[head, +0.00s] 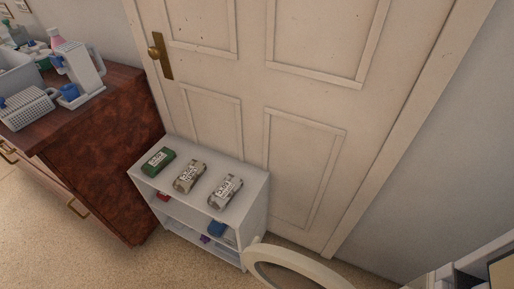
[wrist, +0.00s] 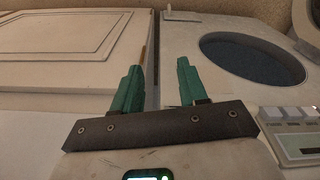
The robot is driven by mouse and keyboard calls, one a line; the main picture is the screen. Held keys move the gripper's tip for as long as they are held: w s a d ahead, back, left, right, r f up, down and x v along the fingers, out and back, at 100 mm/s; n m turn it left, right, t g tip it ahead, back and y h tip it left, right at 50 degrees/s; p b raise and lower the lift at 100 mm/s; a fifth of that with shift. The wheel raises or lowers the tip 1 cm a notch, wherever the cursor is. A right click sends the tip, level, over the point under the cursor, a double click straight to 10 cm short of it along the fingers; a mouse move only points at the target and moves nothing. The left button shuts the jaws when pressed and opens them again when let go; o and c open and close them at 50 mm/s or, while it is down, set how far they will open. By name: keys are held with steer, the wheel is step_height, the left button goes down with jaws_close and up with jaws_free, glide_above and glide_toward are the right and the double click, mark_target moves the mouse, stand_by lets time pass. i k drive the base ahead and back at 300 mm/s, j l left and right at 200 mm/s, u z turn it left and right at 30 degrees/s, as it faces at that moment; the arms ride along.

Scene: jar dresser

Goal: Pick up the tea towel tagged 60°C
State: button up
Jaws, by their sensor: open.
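Three rolled bundles that look like towels lie in a row on top of a small white shelf unit (head: 207,214) in the head view. The left one is a green bundle (head: 158,161), the middle one is a beige-grey bundle (head: 190,177), and the right one is a grey-white patterned bundle (head: 225,191). Each carries a white tag with dark print, too small to read, so I cannot tell which is tagged 60°C. My gripper (wrist: 160,85) shows in the wrist view with its two green fingers apart and nothing between them. No bundle shows in the wrist view.
A closed white door (head: 245,85) stands behind the shelf. A dark wood dresser (head: 95,160) with a coffee machine (head: 80,70) stands at left. A pale ring (head: 290,262) is near the bottom. The lower shelves hold a blue item (head: 217,229).

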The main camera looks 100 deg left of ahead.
mark_target(220, 199)
steer(key=u, duration=2.9)
